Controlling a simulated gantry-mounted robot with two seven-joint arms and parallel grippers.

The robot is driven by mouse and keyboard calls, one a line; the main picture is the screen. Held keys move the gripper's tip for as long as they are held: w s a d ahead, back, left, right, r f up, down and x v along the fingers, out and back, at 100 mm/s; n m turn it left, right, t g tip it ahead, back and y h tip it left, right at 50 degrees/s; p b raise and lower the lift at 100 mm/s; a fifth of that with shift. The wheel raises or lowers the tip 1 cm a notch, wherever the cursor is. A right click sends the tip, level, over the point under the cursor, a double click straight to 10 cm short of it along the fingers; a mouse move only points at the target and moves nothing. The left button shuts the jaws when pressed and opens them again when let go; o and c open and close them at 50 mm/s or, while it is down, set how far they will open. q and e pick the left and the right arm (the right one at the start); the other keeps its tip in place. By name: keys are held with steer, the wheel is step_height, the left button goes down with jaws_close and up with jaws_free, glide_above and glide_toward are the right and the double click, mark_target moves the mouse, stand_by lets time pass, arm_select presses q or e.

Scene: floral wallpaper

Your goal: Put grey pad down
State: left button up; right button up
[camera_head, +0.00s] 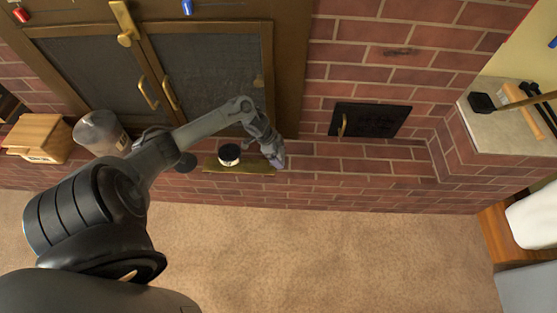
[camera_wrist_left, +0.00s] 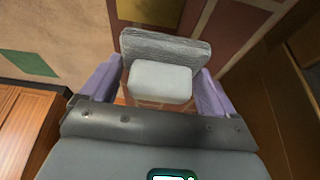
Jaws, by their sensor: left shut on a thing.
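My left gripper (camera_wrist_left: 162,88) is shut on the grey pad (camera_wrist_left: 165,47), which sits between its two purple-grey fingers in the left wrist view. The pad shows a textured grey slab with a paler, smooth block (camera_wrist_left: 160,82) on the near side. In the head view, my left gripper (camera_head: 272,155) hangs over the brick ledge (camera_head: 350,165) below the glass doors. The pad is too small to tell apart from the fingertips there. I cannot tell whether it touches the bricks. My right gripper is not in view.
The ledge right of the gripper is clear, below a black hatch (camera_head: 368,120).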

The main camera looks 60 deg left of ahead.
arm_select(q)
step_height(320, 180, down, 3)
steer(key=shift+r+b, duration=0.1)
steer(key=shift+b, duration=0.8)
steer(key=shift+s+f, duration=0.1)
steer(key=shift+f, duration=0.25)
steer(key=o, duration=0.7)
